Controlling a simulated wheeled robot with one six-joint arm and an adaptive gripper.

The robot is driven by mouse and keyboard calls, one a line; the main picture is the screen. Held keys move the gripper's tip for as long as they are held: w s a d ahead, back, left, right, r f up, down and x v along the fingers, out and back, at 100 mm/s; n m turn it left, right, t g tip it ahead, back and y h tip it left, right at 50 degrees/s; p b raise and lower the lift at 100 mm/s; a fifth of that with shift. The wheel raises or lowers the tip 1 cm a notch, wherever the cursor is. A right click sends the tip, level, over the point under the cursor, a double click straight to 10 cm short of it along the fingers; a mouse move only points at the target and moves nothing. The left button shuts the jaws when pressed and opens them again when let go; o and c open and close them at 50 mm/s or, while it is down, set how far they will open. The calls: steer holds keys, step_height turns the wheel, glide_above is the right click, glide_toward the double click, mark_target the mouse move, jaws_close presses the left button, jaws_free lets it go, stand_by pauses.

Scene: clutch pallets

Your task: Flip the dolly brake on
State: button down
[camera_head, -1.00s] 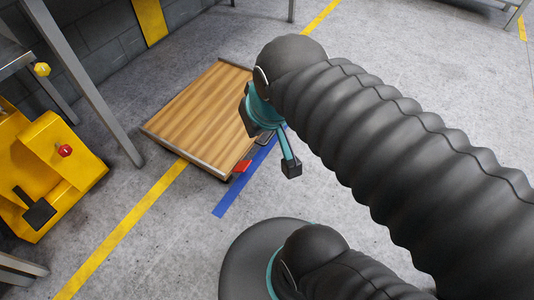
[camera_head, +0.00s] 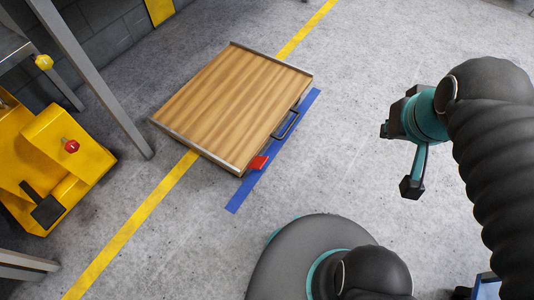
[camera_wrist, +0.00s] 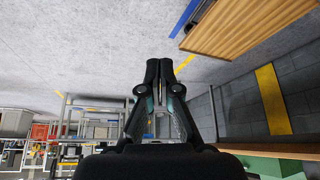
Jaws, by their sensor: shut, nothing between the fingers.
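The dolly (camera_head: 230,105) is a low wooden platform with a metal rim, standing on the floor left of centre in the head view. A red brake pedal (camera_head: 258,162) sticks out at its near right edge, beside a dark handle (camera_head: 287,123). My gripper (camera_head: 384,131) is well to the right of the dolly, touching nothing. In the wrist view my gripper's fingertips (camera_wrist: 160,64) are together with nothing between them. The dolly's wooden top (camera_wrist: 240,28) also shows there at upper right; the pedal is not visible in that view.
A blue floor strip (camera_head: 238,198) runs along the dolly's near right side, and a yellow line (camera_head: 130,225) passes under it. A yellow machine (camera_head: 60,155) with a red knob and a grey metal post (camera_head: 95,80) stand at the left. The floor between dolly and gripper is clear.

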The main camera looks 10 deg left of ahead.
steer(key=w+a+f+n+g, duration=0.3)
steer(key=w+a+f+n, duration=0.5)
steer(key=w+a, duration=0.55)
steer(key=w+a+f+n+g, duration=0.1)
steer(key=a+f+n, duration=0.1)
steer(key=a+f, duration=0.6)
steer(key=w+a+f+n+g, duration=0.1)
steer(key=w+a+f+n, duration=0.1)
steer(key=a+f, duration=0.6)
step_height(320, 180, down, 7)
steer(key=shift+a+f+n+g+b, duration=0.1)
steer(key=shift+a+n+g+b, duration=0.15)
steer(key=shift+n+b, duration=0.4)
steer(key=shift+d, duration=0.1)
glide_above(260, 162)
steer(key=w+a, duration=0.1)
steer(key=a, duration=0.2)
steer(key=f, duration=0.9)
steer(key=shift+d+f, duration=0.1)
steer(key=shift+d, duration=0.1)
steer(key=f, duration=0.1)
steer(key=d+f, duration=0.1)
steer(key=shift+s+d+f, duration=0.3)
steer(key=shift+d+f, duration=0.05)
steer(key=shift+f, duration=0.05)
steer(key=shift+s+d+f, duration=0.15)
steer(key=shift+d+f, duration=0.2)
steer(key=shift+f, duration=0.05)
